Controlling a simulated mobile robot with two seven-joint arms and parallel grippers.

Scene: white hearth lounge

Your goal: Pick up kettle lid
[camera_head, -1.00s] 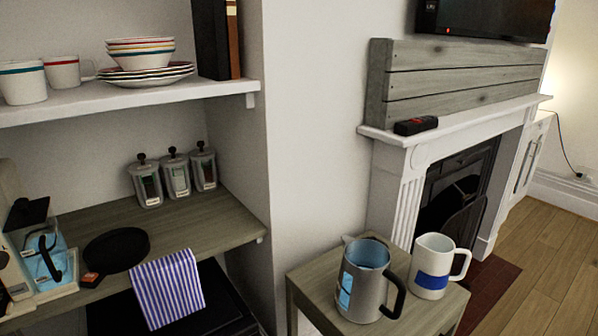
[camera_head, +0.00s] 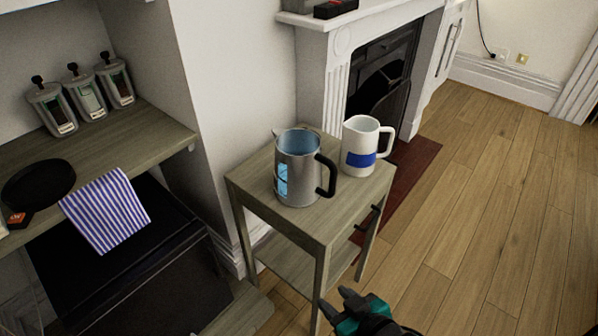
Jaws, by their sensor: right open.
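A steel kettle (camera_head: 297,172) with a black handle and a blue water window stands upright on a small wooden side table (camera_head: 262,175). Its top is open, with no lid on it. I cannot pick out a kettle lid for certain. A flat, round black piece (camera_head: 38,183) lies on the wooden shelf at the left; I cannot tell whether it is a lid or a pan. My right gripper (camera_head: 338,304) is open and empty at the bottom middle, in front of and below the side table's top. My left gripper is not in view.
A white jug (camera_head: 361,148) with a blue band stands beside the kettle. Several clear canisters (camera_head: 85,92) and a striped cloth (camera_head: 106,211) are on the left shelf. A fireplace (camera_head: 385,70) is behind. The wooden floor (camera_head: 490,200) at the right is clear.

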